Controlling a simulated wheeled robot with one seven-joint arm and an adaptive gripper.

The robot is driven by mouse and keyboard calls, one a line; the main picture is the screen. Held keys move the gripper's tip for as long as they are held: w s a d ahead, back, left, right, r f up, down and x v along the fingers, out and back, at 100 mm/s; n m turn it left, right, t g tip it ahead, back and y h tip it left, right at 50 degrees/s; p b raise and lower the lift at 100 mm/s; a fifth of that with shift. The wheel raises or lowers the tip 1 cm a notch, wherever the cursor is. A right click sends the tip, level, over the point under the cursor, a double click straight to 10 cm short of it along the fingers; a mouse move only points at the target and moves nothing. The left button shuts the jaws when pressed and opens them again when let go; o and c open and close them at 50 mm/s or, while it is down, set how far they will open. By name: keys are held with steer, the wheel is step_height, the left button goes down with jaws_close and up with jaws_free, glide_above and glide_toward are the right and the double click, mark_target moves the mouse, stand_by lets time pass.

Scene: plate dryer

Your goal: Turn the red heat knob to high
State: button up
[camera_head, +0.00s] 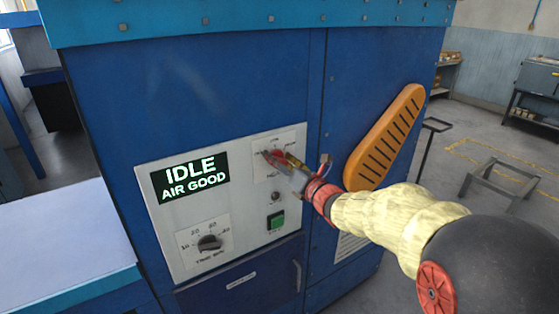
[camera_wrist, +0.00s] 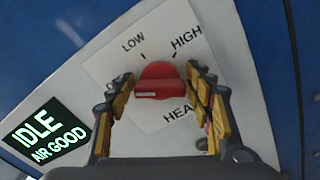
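The red heat knob (camera_wrist: 158,82) sits on a white plate marked LOW, HIGH and HEAT, whose last letters are hidden. A pale line shows on the knob's lower left; I cannot tell which mark it points to. My gripper (camera_wrist: 161,74) has one finger on each side of the knob, with a narrow gap on the left; contact on the right is unclear. It is open around the knob. In the head view, my gripper (camera_head: 279,161) reaches the panel from the right and partly covers the knob (camera_head: 270,155).
The panel (camera_head: 160,225) also has a display (camera_head: 190,177) reading IDLE, AIR GOOD, a black timer knob (camera_head: 209,242) and a green button (camera_head: 276,220). An orange slotted cover (camera_head: 385,138) juts out on the right. A pale table (camera_head: 60,240) stands at left.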

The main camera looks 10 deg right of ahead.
steer(key=c, duration=0.8)
steer(key=shift+f+m+b, duration=0.1)
steer(key=shift+m+b, duration=0.25)
steer(key=shift+m, duration=0.05)
steer(key=m+b, duration=0.2)
steer(key=m, duration=0.8)
steer(key=shift+d+f, duration=0.1)
steer(key=m+p, duration=0.1)
steer(key=m, duration=0.5)
steer(key=shift+m, duration=0.3)
steer(key=m+p, duration=0.3)
steer(key=m, duration=0.3)
steer(key=shift+f, duration=0.2)
steer(key=shift+m, duration=0.4)
